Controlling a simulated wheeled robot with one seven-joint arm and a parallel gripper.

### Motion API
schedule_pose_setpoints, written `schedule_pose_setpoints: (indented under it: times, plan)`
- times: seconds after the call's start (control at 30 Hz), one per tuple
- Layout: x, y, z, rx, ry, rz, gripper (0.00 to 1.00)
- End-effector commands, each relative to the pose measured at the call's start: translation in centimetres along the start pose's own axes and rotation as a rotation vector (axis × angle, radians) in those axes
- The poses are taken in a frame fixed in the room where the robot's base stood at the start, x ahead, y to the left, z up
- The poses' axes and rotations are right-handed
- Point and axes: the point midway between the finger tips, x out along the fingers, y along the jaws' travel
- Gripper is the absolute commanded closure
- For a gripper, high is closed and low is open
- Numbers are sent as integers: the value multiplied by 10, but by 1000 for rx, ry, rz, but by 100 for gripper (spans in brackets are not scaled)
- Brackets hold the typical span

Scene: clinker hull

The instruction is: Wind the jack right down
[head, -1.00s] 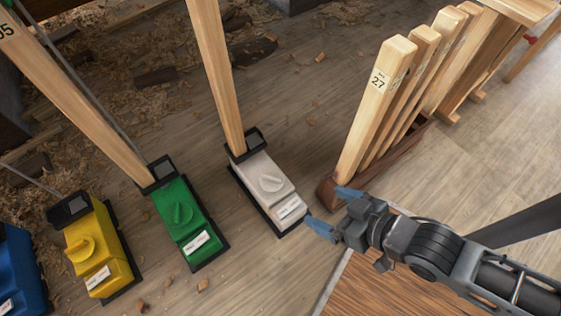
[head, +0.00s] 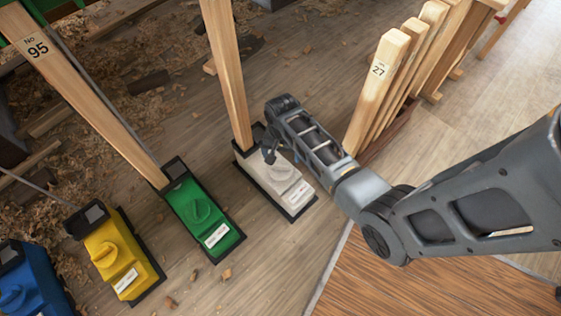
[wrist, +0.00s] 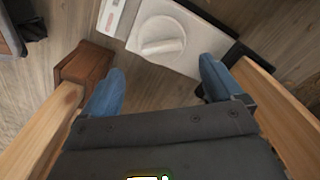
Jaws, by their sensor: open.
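The white jack (head: 297,207) stands on the floor under a tall wooden post (head: 223,80). Its round knob (wrist: 160,38) has a raised grip ridge, lying nearly crosswise in the wrist view. My gripper (wrist: 161,72) is open and empty. Its two blue fingers point towards the knob, one to each side of it in the picture, and appear apart from it. A green jack (head: 205,218), a yellow jack (head: 125,262) and a blue jack (head: 28,285) stand to the left.
A rack of upright wooden posts, the nearest marked 27 (head: 376,85), stands close to the right of my wrist. A post marked 95 (head: 85,90) leans down to the green jack. Shavings (head: 75,175) litter the floor. A wooden board surface (head: 375,285) lies at front right.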

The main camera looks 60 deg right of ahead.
Motion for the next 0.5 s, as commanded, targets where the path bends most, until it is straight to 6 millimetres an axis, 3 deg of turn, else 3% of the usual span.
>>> schedule_pose_setpoints:
  times: [0.17,0.5]
  plan:
    - [9,-3,-2,19,-22,11,6]
    - [60,-3,-2,18,-19,9,6]
